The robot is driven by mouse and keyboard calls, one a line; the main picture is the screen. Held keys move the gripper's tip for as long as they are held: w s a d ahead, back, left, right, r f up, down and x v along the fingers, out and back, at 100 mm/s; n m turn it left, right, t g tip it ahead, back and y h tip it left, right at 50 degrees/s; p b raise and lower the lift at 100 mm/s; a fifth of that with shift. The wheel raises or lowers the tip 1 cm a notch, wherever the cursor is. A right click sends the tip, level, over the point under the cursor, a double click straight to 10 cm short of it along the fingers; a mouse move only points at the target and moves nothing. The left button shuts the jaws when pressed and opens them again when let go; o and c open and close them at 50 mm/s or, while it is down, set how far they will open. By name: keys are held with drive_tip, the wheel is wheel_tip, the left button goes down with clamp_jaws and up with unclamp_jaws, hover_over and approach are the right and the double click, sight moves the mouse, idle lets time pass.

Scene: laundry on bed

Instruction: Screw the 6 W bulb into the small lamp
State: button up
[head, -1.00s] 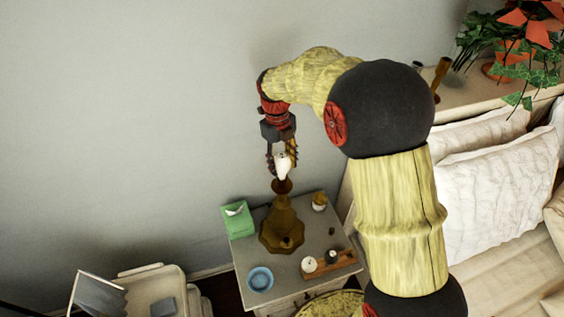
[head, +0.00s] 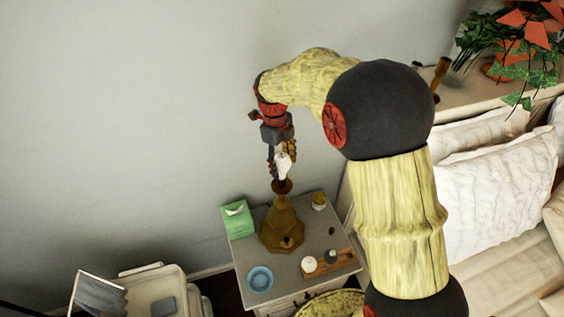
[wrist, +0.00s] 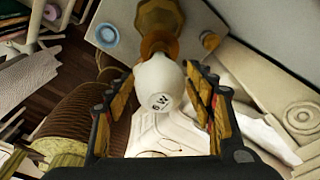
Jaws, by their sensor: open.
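The white bulb marked 6 W (wrist: 155,82) stands in the socket (wrist: 160,46) at the top of the brown small lamp, as the wrist view shows. In the head view the bulb (head: 284,168) sits upright over the lamp (head: 282,230) on the nightstand. My gripper (wrist: 162,98) is open around the bulb, with one finger on each side and visible gaps between fingers and glass. In the head view my gripper (head: 282,160) points down over the lamp. The bulb's thread is hidden, so how deep it sits cannot be told.
On the nightstand (head: 318,240) stand a green tissue box (head: 238,220), a blue bowl (head: 260,279), a small jar (head: 319,201) and a wooden tray (head: 340,263) with small items. The bed with pillows (head: 497,170) is at right. The wall is close behind the lamp.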

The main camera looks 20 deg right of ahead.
drive_tip(key=n, duration=0.3)
drive_tip(key=shift+n, duration=0.4)
drive_tip(key=n, duration=0.4)
drive_tip(key=shift+t+h, duration=0.3)
drive_tip(key=shift+t, duration=0.1)
drive_tip(key=n, duration=0.3)
drive_tip(key=shift+n, duration=0.4)
drive_tip(key=n+t, duration=0.1)
drive_tip(key=n, duration=0.7)
drive_tip(key=shift+w+n, duration=0.1)
drive_tip(key=shift+n, duration=0.2)
drive_tip(key=n, duration=0.3)
drive_tip(key=shift+y, duration=0.4)
drive_tip(key=shift+n+t+y+p, duration=0.3)
drive_tip(key=shift+n+y+p, duration=0.1)
drive_tip(key=shift+n, duration=3.1)
drive_tip(key=shift+c, duration=0.6)
drive_tip(key=c, duration=0.7)
